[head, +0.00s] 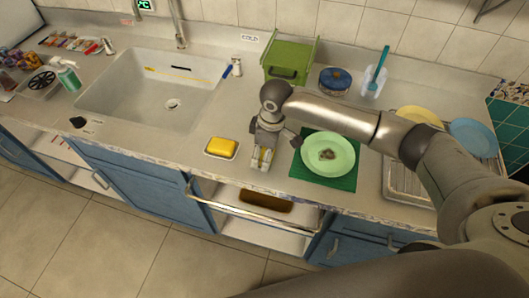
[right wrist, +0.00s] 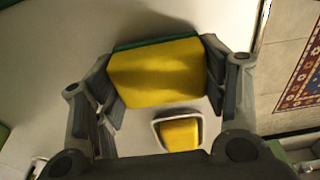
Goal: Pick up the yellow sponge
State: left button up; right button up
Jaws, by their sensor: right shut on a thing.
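The yellow sponge (right wrist: 158,75) has a green layer along one side and sits between the two fingers of my right gripper (right wrist: 162,80), which is shut on it. I cannot tell whether the sponge touches the counter. A second yellow block (head: 222,147) lies in a small white dish (head: 208,154) to the left of the gripper; the block also shows in the right wrist view (right wrist: 181,133). My left gripper is not in view.
A green plate (head: 345,145) on a green mat (head: 311,180) lies close to the right of the gripper. The sink (head: 125,100) is at the left. A green box (head: 289,60) stands behind. Metal rail (head: 270,203) runs below the counter edge.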

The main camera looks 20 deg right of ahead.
jog(key=shift+r, duration=0.4)
jog(key=s+a+r+b, duration=0.3)
jog(key=s+a+r, duration=0.4)
jog(key=a+r, duration=0.5)
jog(key=shift+s, duration=0.2)
